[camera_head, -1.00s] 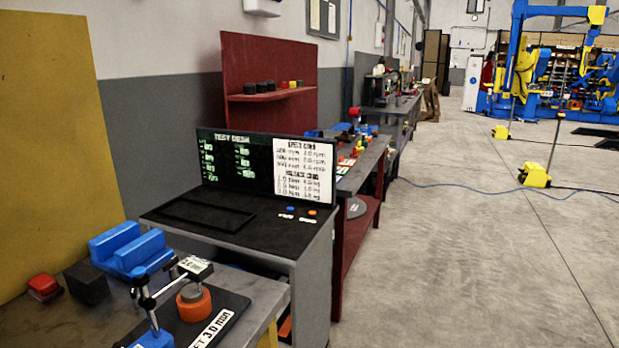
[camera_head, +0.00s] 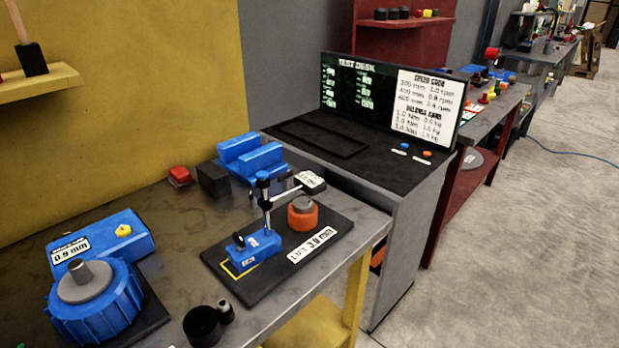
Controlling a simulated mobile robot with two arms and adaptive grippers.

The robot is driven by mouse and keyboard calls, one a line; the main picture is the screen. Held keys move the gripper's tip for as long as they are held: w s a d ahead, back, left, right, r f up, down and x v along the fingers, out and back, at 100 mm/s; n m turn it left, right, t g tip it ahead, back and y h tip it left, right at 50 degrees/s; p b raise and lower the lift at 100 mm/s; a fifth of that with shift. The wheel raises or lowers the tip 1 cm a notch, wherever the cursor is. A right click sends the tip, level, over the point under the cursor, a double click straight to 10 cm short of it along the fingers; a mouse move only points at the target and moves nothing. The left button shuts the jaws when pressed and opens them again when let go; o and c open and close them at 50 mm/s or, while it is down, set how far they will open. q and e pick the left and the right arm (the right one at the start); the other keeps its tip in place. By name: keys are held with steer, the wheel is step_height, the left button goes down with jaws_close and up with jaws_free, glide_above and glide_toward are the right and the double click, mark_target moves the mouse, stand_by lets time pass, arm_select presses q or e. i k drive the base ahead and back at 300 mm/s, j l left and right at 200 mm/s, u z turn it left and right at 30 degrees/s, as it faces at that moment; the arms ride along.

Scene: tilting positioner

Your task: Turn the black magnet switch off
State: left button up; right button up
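A small black knob (camera_head: 239,239), which looks like the magnet switch, sits on the blue magnetic base (camera_head: 258,248). The base stands on a black plate (camera_head: 325,236) on the workbench, partly inside a yellow outline. An upright post (camera_head: 264,200) rises from the base and carries an arm with a small dial or display (camera_head: 310,181) at its end. The dial is above an orange and grey round piece (camera_head: 302,213). I cannot tell whether the switch is on or off. Neither of my grippers is in view.
A blue round fixture (camera_head: 98,308) and a blue box (camera_head: 115,242) stand at the left of the bench. Black cups (camera_head: 203,326) sit at the front. Blue blocks (camera_head: 250,157), a black block (camera_head: 212,179) and a red button (camera_head: 179,175) are behind. A test desk (camera_head: 370,160) adjoins.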

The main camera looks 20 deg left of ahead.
mark_target(240, 245)
steer(key=i+u, duration=0.2)
steer(key=u, duration=0.2)
steer(key=i+u, duration=0.35)
steer(key=k+j, duration=0.05)
steer(key=k, duration=0.05)
